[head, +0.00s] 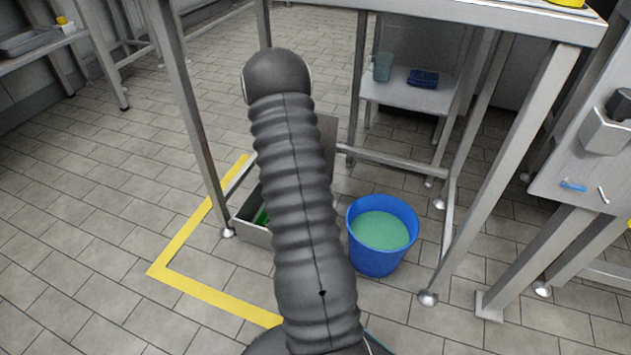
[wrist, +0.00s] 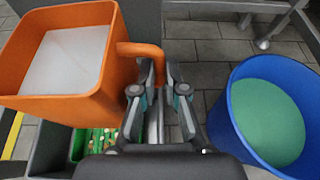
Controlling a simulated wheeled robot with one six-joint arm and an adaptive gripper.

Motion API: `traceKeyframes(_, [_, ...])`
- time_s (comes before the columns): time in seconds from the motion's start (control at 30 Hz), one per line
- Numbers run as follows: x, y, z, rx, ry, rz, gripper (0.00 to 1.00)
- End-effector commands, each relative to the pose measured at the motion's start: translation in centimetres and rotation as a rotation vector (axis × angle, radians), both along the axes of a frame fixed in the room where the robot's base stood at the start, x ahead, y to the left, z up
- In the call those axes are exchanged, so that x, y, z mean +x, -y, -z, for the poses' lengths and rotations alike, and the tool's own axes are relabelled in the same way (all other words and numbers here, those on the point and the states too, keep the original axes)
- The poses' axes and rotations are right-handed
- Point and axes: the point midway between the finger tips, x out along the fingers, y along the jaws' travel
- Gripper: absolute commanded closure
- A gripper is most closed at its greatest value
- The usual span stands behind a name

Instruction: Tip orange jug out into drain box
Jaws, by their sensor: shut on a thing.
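The orange jug (wrist: 118,75) is at the left of the wrist view, with a pale, whitish content inside. Its mouth faces the camera and it looks roughly upright. My gripper (wrist: 161,75) is shut on the jug's handle at its right side. The grey drain box (wrist: 52,135) shows below the jug in the wrist view, partly covered by it. Its near left part (head: 252,233) also shows in the head view, under the steel table. In the head view my arm hides the jug and gripper.
A blue bucket (head: 378,264) with green content stands just right of the drain box; it also shows in the wrist view (wrist: 236,120). A green tray (wrist: 78,145) with small pale bits lies in the box. Table legs (head: 197,120) flank the area. Yellow tape (head: 190,235) marks the floor.

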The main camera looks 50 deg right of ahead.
Motion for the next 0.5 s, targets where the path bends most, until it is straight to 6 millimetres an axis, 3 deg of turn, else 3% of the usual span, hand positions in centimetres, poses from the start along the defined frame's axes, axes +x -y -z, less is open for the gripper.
traceKeyframes(0.5, [1.7,-0.8,-1.4,-0.089,-0.216,-0.003,1.0])
